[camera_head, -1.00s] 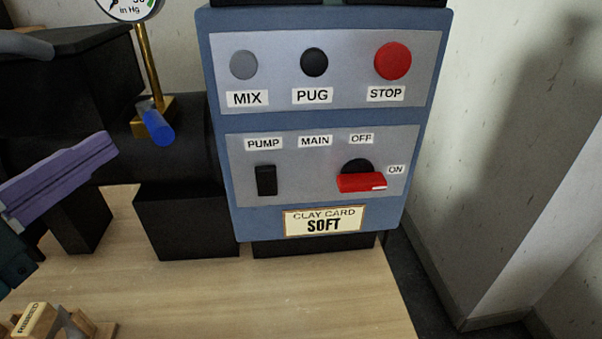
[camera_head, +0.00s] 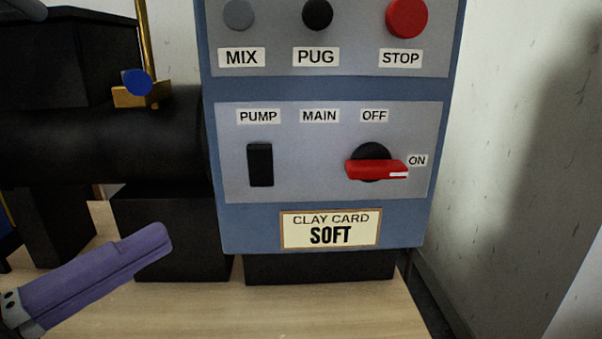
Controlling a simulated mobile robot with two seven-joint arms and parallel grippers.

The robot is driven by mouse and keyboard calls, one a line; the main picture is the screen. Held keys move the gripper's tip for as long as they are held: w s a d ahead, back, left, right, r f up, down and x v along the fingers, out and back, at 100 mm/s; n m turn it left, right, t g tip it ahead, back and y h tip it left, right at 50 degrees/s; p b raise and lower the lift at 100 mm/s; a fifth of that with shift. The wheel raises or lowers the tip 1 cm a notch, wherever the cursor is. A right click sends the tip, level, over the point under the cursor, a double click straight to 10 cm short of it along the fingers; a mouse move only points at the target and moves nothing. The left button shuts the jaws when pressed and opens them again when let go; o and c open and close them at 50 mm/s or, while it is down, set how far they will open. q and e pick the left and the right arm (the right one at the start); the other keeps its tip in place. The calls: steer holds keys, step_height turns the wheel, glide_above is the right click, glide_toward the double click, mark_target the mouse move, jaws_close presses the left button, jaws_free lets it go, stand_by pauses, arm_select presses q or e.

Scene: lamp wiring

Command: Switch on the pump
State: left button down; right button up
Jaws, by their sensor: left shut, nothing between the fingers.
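The pump switch (camera_head: 260,165) is a black upright rocker under the PUMP label (camera_head: 258,117) on the lower grey plate of the blue control box. I cannot tell which side of it is pressed in. The red main switch handle (camera_head: 376,170) lies level and its white mark points right, at the ON label (camera_head: 417,161). My left gripper (camera_head: 160,236) has purple fingers, shut and empty. It is at the lower left, below and left of the pump switch and apart from the box. My right gripper is not in view.
Above sit the grey MIX button (camera_head: 238,14), black PUG button (camera_head: 317,14) and red STOP button (camera_head: 406,17). A card (camera_head: 330,230) reads "CLAY CARD SOFT". A black barrel (camera_head: 110,135) with a blue-handled valve (camera_head: 138,82) is at left. Bare wooden table (camera_head: 330,312) lies in front.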

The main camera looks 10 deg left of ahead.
arm_select(q)
glide_toward(270, 158)
steer(key=w+d, duration=0.1)
steer(key=d, duration=0.3)
steer(key=shift+w+a+r, duration=0.1)
steer(key=shift+w+a, duration=0.1)
steer(key=shift+w, duration=0.5)
steer(key=shift+w+a+r, duration=0.1)
steer(key=shift+w+a, duration=0.1)
steer(key=shift+w, duration=0.45)
steer(key=shift+w+a+r, duration=0.1)
steer(key=shift+w+a, duration=0.05)
steer(key=shift+w, duration=0.55)
